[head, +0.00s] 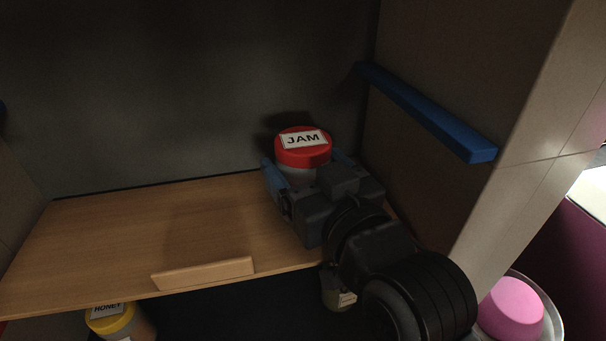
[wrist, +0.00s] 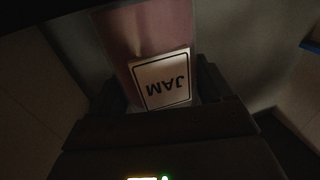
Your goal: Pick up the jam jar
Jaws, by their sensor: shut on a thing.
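The jam jar (head: 303,150) has a red lid with a white JAM label and stands upright at the back right of the wooden shelf in the head view. My gripper (head: 308,172) reaches in from the front right, with one blue-tipped finger on each side of the jar, and is shut on it. In the wrist view the jar (wrist: 124,48) shows close up, its reddish side with a white JAM label upside down. The jar's lower part is hidden behind my gripper, so I cannot tell whether it touches the shelf.
The wooden shelf (head: 130,235) is bare to the left, with a raised strip (head: 203,272) at its front edge. A blue rail (head: 430,112) runs along the right wall. A honey jar (head: 112,318) and another jar (head: 337,290) sit below. A pink object (head: 512,308) is at the lower right.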

